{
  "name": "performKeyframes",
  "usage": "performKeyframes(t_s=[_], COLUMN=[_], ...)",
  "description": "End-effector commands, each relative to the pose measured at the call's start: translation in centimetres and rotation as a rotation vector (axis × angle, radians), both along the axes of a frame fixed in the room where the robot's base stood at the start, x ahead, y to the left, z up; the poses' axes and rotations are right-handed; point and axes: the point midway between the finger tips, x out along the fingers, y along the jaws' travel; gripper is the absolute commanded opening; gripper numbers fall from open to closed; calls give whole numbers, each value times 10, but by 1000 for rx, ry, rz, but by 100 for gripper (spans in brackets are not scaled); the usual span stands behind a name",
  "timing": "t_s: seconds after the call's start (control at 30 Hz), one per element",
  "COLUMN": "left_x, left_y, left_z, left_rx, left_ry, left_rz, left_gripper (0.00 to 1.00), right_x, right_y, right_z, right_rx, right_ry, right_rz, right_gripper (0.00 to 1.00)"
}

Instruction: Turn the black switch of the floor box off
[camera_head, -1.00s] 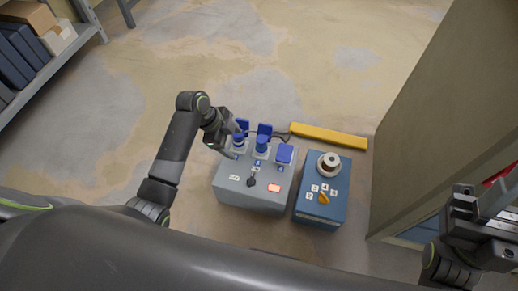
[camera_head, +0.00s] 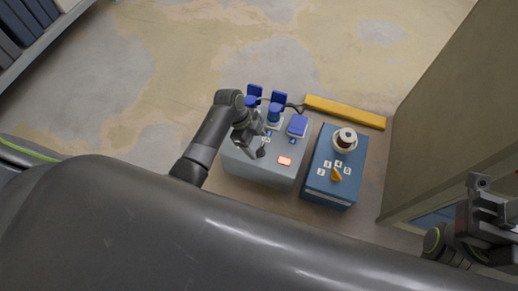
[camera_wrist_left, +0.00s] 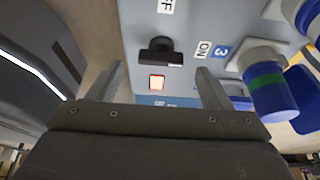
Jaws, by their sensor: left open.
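The grey floor box (camera_head: 240,172) stands on the floor in the head view, with blue sockets along its far side. Its black switch (camera_wrist_left: 161,50) shows in the wrist view, between the OFF label (camera_wrist_left: 166,6) and the ON label (camera_wrist_left: 204,49), its lever pointing towards ON. An orange-red light (camera_head: 284,161) on the box is lit. My left gripper (camera_head: 258,150) is over the box and hides the switch in the head view. It is open and empty, its fingers (camera_wrist_left: 161,70) either side of the switch in the wrist picture, apart from it. My right gripper (camera_head: 488,215) is at the right edge, its fingers unclear.
A yellow bar (camera_head: 345,112) lies behind. A beige cabinet (camera_head: 430,120) rises at right. Blue plugs (camera_wrist_left: 269,90) are close to the left gripper. Floor at left is clear.

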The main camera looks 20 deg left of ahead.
Motion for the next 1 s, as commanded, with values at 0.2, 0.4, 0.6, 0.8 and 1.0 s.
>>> performKeyframes(t_s=[0.2,0.4,0.6,0.8,1.0], left_x=[0,0,0,0,0], left_y=[-9,-11,-11,-11,-11], left_z=[-23,-26,-26,-26,-26], left_rx=[0,0,0,0,0], left_ry=[-1,-1,-1,-1,-1], left_rz=[0,0,0,0,1], left_gripper=[73,73,70,44,28], right_x=[1,1,1,1,1], right_y=[1,2,2,2,2], right_z=[-12,-10,-10,-11,-11], right_rx=[16,24,24,23,22], right_ry=[-17,-31,-30,-26,-25], right_rz=[-20,-26,-27,-26,-26], right_gripper=[36,36,36,36,36])
